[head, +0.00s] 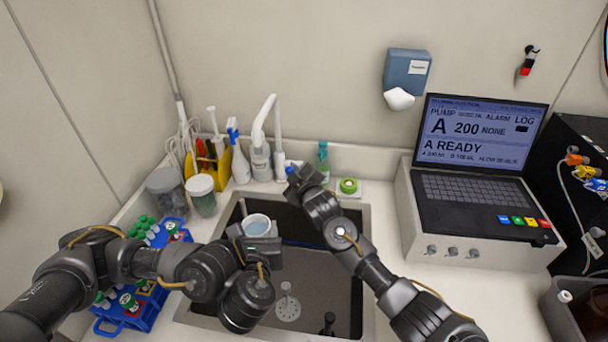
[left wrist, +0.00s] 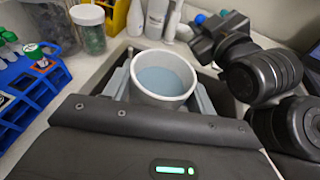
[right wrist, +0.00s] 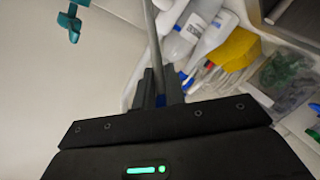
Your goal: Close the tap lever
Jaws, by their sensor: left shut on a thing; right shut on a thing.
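The white tap (head: 261,150) with its arched spout stands behind the sink. My right gripper (head: 298,180) is at the back of the sink, just right of the tap. It is shut on the small blue-tipped tap lever (head: 290,171); blue also shows between its fingers (right wrist: 160,98) in the right wrist view. The fingers hide most of the lever, so its angle cannot be told. My left gripper (head: 257,240) is shut on a white cup (left wrist: 163,80) of pale blue liquid. It holds the cup upright over the sink's left part.
A blue tube rack (head: 148,312) and lidded jars (head: 202,193) stand left. Bottles (head: 240,165) crowd the tap's left side.

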